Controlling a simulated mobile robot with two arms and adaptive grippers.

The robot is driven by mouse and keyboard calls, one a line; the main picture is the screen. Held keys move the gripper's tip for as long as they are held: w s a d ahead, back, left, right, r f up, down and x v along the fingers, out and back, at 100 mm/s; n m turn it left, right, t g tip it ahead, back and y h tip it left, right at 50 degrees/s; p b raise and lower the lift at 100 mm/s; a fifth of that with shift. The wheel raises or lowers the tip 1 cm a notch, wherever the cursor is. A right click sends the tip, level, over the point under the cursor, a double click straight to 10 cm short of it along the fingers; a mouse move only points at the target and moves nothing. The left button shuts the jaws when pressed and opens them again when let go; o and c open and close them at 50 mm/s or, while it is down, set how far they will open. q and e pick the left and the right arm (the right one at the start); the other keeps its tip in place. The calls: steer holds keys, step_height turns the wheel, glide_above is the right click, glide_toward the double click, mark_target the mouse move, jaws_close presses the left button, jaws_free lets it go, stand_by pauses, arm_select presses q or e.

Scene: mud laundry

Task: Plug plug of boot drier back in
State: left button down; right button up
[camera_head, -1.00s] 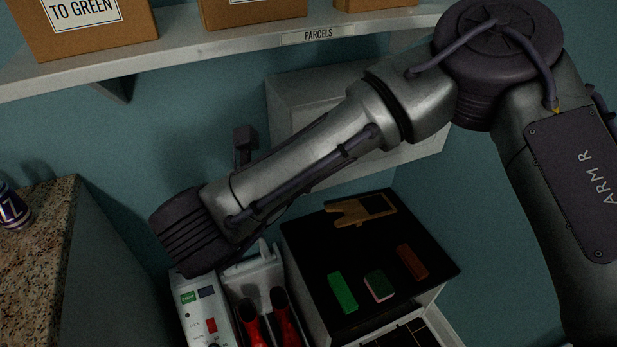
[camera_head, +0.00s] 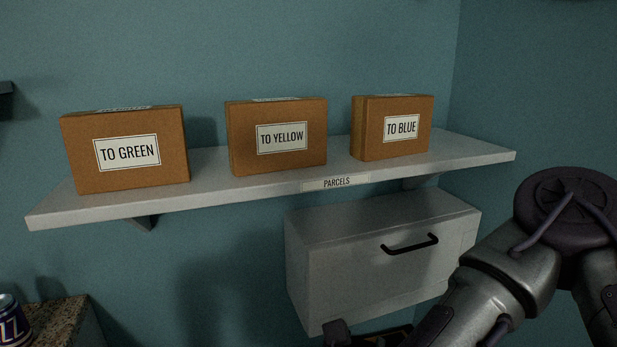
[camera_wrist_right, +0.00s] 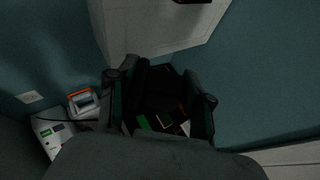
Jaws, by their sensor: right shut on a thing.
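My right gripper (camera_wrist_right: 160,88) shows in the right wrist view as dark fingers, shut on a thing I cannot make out. Left of it is a white wall socket plate (camera_wrist_right: 30,97). Below the socket stands a white unit (camera_wrist_right: 52,130) with a green label. A dark cable (camera_wrist_right: 75,121) runs from near this unit toward the gripper; its end is hidden. I cannot make out the plug or identify the boot drier for sure. In the head view only part of my right arm shows at the lower right. My left gripper is out of view.
Three parcels, TO GREEN (camera_head: 128,152), TO YELLOW (camera_head: 281,137) and TO BLUE (camera_head: 402,128), stand on a wall shelf (camera_head: 210,201). Below hangs a white cabinet (camera_head: 340,270) with a black handle. An orange-framed object (camera_wrist_right: 82,92) is beside the white unit. A granite counter (camera_head: 65,318) is at lower left.

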stand_by(0.3)
steer(key=w+a+r, duration=0.2)
steer(key=w+a, duration=0.2)
steer(key=a, duration=0.3)
stand_by(0.4)
